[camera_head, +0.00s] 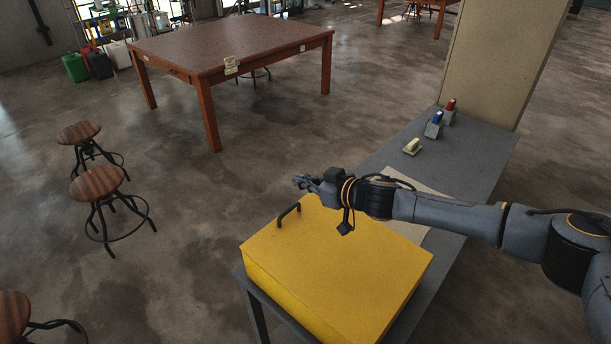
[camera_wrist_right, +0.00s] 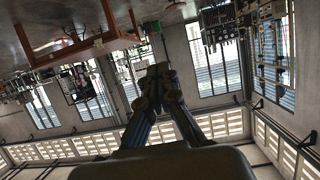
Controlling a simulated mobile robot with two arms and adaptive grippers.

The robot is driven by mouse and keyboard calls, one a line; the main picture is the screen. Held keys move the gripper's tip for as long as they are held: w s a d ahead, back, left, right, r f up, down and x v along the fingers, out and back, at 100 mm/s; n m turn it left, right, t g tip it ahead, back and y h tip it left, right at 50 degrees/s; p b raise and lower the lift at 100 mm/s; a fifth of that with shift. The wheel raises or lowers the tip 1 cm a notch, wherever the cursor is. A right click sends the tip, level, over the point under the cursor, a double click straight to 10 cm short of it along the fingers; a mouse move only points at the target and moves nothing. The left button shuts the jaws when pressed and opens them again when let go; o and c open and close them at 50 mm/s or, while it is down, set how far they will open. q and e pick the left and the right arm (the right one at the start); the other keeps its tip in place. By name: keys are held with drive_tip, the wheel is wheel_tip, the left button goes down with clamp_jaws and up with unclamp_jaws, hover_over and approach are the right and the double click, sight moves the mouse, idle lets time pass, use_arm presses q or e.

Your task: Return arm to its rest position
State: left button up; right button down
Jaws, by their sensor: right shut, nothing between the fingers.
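My right arm comes in from the right in the head view and stretches out over the yellow box (camera_head: 335,262). My right gripper (camera_head: 303,182) is above the box's far edge, near its dark handle (camera_head: 289,214) and apart from it as far as I can tell. The gripper is shut and holds nothing. In the right wrist view the fingers of the right gripper (camera_wrist_right: 156,72) are together, with the hall's windows and walls behind them, the picture upside down. My left gripper is not in view.
The box sits on a grey bench (camera_head: 470,152), which also carries a red switch (camera_head: 450,108), a blue switch (camera_head: 435,124) and a pale block (camera_head: 412,146). A tall beige panel (camera_head: 500,60) stands behind. A wooden table (camera_head: 230,45) and stools (camera_head: 97,184) are left, with open floor between.

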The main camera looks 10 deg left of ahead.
drive_tip(key=s+a+f+m, duration=0.15)
drive_tip(key=s+a, duration=0.25)
drive_tip(key=s, duration=0.4)
drive_tip(key=s+a+f+m, duration=0.1)
drive_tip(key=s+a+f, duration=0.2)
drive_tip(key=s, duration=0.5)
drive_tip(key=m+h, duration=0.5)
drive_tip(key=h, duration=0.2)
hover_over(350, 328)
drive_tip(key=shift+g, duration=0.3)
wheel_tip(350, 328, down, 7)
drive_tip(key=shift+f, duration=0.15)
drive_tip(key=s+d+f+m+g+h, duration=0.1)
drive_tip(key=s+d+f+g+h, duration=0.1)
drive_tip(key=s+d, duration=0.55)
drive_tip(key=s+d+f+m+g+h, duration=0.1)
drive_tip(key=s+d+f+g+h, duration=0.1)
drive_tip(key=s+d, duration=0.55)
wheel_tip(350, 328, down, 31)
drive_tip(key=s+g+b, duration=0.1)
drive_tip(key=b, duration=0.3)
drive_tip(key=s+d+f+g+b, duration=0.1)
drive_tip(key=s+d+f+b, duration=0.2)
drive_tip(key=s+f, duration=1.3)
wheel_tip(350, 328, down, 3)
drive_tip(key=shift+s+d+r+n, duration=0.1)
drive_tip(key=shift+s+d+n, duration=0.05)
drive_tip(key=shift+d+n, duration=0.2)
